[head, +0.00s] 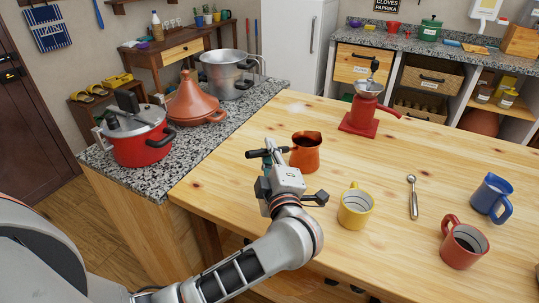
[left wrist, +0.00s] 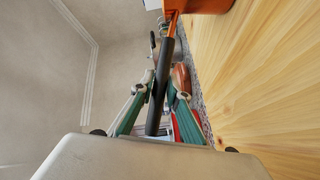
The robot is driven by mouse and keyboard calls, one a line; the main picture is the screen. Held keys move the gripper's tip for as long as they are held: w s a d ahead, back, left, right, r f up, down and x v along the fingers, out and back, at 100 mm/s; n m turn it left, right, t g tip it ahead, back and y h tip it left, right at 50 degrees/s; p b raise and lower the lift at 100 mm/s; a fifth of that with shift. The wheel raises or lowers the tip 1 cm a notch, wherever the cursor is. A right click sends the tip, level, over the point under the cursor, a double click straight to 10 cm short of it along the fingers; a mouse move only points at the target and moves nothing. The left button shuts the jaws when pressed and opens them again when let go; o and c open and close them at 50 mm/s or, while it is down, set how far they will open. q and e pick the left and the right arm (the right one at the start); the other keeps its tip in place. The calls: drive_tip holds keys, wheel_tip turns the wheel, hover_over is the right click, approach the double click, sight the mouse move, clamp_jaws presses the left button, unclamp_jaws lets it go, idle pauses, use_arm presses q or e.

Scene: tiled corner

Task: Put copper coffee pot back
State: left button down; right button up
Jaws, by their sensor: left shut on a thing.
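The copper coffee pot (head: 306,152) is upright on or just above the wooden table (head: 340,115), near its left side; I cannot tell if it touches. Its dark handle (head: 263,152) points left. My left gripper (head: 272,156) is shut on that handle. In the left wrist view the black handle (left wrist: 160,90) runs between the green-sided fingers (left wrist: 157,92), and the copper body (left wrist: 205,5) shows at the top edge. My right gripper is in neither view.
A yellow mug (head: 356,208), a spoon (head: 413,197), a red mug (head: 463,246) and a blue mug (head: 490,196) stand or lie to the right. A red grinder (head: 366,105) is behind. A red pressure cooker (head: 140,140), tagine (head: 196,103) and steel pot (head: 228,78) fill the granite counter.

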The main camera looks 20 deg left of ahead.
use_arm(q)
drive_tip(key=c, duration=2)
unclamp_jaws()
drive_tip(key=shift+o, duration=0.2)
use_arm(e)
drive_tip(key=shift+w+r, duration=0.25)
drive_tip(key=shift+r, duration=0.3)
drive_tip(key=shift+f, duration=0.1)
use_arm(q)
drive_tip(key=shift+s+r, duration=0.1)
drive_tip(key=shift+r, duration=0.05)
drive_tip(key=p+v, duration=0.5)
drive_tip(key=v, duration=0.7)
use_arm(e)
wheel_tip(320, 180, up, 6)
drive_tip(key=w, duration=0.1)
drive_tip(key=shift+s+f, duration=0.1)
